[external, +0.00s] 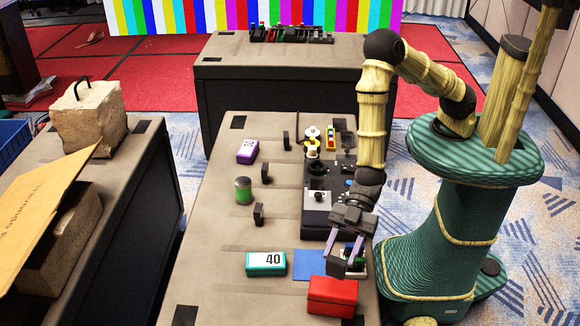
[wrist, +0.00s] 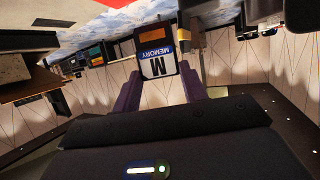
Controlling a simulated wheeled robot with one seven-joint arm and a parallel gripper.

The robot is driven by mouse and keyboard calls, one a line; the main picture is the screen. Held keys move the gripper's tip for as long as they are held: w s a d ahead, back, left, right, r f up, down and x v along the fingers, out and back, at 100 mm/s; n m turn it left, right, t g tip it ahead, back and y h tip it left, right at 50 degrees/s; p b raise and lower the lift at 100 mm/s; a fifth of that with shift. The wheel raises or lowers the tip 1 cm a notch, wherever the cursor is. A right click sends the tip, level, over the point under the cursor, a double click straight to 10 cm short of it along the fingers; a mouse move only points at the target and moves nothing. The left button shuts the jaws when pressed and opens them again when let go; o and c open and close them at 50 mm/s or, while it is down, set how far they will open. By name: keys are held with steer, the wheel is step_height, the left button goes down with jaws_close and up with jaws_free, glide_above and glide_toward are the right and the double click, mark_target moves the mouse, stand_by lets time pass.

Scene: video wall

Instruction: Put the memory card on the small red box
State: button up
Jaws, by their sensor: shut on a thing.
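The memory card (wrist: 157,66) shows in the wrist view, dark with a blue and white label reading MEMORY and a large M, upside down in the picture. My gripper (external: 347,255) is shut on it, with purple fingers on either side of the card. In the external view the card is small and hard to make out between the fingers. The small red box (external: 333,296) lies near the front right of the middle table, just in front of and below my gripper. The card looks apart from the box; its height above the table is hard to tell.
A blue square (external: 308,265) and a teal box marked 40 (external: 266,264) lie left of my gripper. A dark device panel (external: 322,200) stands behind it. A green jar (external: 243,190) and a purple box (external: 247,151) stand farther back. The table's (external: 215,285) front left is clear.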

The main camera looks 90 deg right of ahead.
mark_target(340, 262)
steer(key=shift+f, duration=1.95)
steer(key=shift+f, duration=0.15)
steer(key=o, duration=0.9)
steer(key=shift+o, duration=0.2)
